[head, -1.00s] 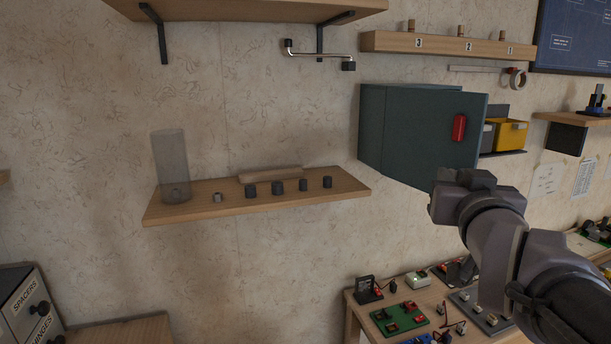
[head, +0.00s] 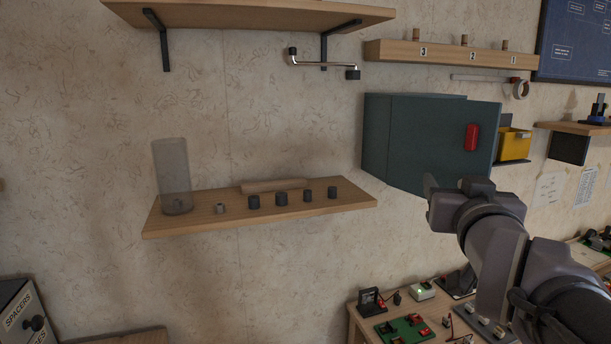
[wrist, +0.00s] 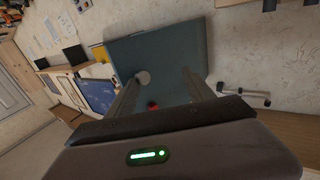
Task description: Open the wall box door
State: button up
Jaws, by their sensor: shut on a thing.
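The wall box (head: 374,140) is dark teal and hangs on the wall at right of centre in the head view. Its front door (head: 430,145) has a red handle (head: 471,137) near its right edge. No gap at the door is clear. My gripper (head: 450,186) is in front of the door's lower edge, below and left of the handle. In the wrist view, its fingers (wrist: 160,76) stand apart with the door panel (wrist: 175,50) beyond them. The red handle (wrist: 152,105) shows low between them, and a pale round spot lies near the left fingertip. What the jaws hold is unclear.
A yellow bin (head: 514,146) is just right of the box. A numbered wooden rail (head: 445,54) is above it, and a shelf (head: 240,215) with several small dark pieces is to the left. A workbench (head: 362,322) with parts stands below.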

jog(key=shift+f, duration=0.1)
jog(key=p+v, duration=0.3)
jog(key=v, duration=0.9)
jog(key=shift+p, duration=0.3)
